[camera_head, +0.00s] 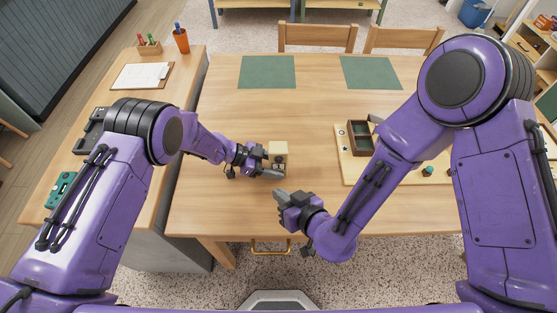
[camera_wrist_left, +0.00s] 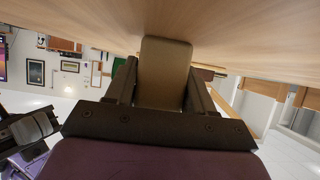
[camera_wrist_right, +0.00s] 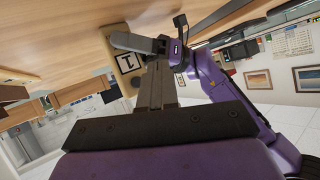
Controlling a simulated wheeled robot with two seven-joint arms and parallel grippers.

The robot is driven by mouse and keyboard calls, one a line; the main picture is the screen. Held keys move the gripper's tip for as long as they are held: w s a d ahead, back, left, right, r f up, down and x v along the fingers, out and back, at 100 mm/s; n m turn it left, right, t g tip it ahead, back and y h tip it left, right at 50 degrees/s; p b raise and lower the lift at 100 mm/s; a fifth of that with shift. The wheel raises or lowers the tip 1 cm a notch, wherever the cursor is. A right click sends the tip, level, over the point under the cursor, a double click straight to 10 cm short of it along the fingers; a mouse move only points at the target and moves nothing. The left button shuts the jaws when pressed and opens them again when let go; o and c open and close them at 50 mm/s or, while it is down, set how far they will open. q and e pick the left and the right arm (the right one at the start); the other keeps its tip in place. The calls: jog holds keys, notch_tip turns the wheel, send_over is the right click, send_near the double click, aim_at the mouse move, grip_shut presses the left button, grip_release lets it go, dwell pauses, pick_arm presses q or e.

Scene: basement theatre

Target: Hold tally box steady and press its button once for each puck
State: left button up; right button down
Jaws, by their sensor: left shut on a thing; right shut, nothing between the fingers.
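The tally box (camera_head: 278,148) is a small pale block standing on the wooden table, with dark details on its near side. My left gripper (camera_head: 271,172) is shut on it; in the left wrist view the box (camera_wrist_left: 165,72) sits between the two fingers. In the right wrist view the box (camera_wrist_right: 128,63) shows a face with a dark mark, too small to read surely. My right gripper (camera_head: 280,196) is shut and empty, a little nearer to me than the box and apart from it. Small dark teal pieces (camera_head: 428,171), possibly pucks, lie on the board at right. The button is not clearly visible.
A light wooden board (camera_head: 350,172) with a dark open tray (camera_head: 360,138) lies on the right, partly hidden by my right arm. Two green mats (camera_head: 267,72) (camera_head: 370,73) lie at the back. A side counter (camera_head: 185,90) stands left. The table's middle is clear.

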jog(key=w, duration=0.6)
jog(key=shift+w, duration=0.35)
dwell(1.6)
jog(key=shift+w, duration=0.4)
jog(key=shift+w, duration=0.5)
dwell(0.7)
jog(key=shift+s, duration=0.95)
jog(key=s, duration=0.5)
